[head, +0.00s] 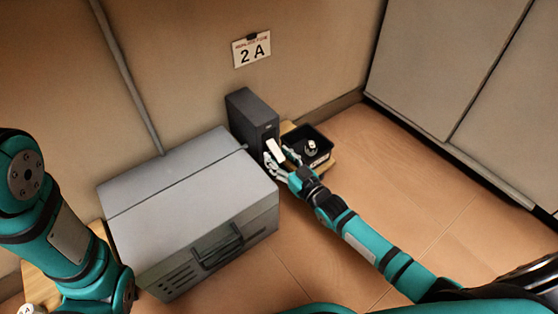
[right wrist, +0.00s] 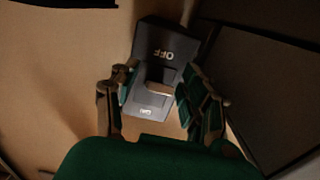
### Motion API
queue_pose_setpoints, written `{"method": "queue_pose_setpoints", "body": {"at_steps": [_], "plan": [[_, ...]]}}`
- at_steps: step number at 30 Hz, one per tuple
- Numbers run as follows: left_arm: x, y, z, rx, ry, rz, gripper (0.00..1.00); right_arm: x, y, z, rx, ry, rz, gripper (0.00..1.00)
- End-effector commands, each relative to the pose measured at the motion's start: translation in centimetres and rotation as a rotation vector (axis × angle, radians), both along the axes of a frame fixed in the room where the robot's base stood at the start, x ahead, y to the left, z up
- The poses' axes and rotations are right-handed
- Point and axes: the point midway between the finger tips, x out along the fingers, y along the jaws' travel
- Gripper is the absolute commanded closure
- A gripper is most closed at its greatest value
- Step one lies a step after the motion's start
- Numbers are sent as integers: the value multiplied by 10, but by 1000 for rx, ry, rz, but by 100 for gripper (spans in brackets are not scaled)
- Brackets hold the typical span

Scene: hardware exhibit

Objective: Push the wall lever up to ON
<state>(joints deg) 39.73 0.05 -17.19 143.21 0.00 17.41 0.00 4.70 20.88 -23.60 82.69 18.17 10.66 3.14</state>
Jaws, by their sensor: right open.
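The wall lever is a white handle (head: 276,150) on the front of a dark grey box (head: 250,115) by the wall.
A large grey case (head: 185,190) with a handle stands left of the lever box, close to my right gripper. A black tray (head: 321,160) with a small item lies just right of it. A sign (head: 251,50) reading 2A hangs above. Floor at right is clear.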

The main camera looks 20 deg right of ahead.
Motion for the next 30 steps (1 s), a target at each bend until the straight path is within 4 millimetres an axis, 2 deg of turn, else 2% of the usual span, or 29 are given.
{"method": "queue_pose_setpoints", "body": {"at_steps": [8,19,30], "plan": [[-1,0,1,0,-4,0,13,2,1,0,0,0,0,54],[-2,0,1,1,-5,0,13,1,0,0,0,0,0,100],[-2,0,2,1,-5,0,13,1,0,1,0,2,-1,100]]}}
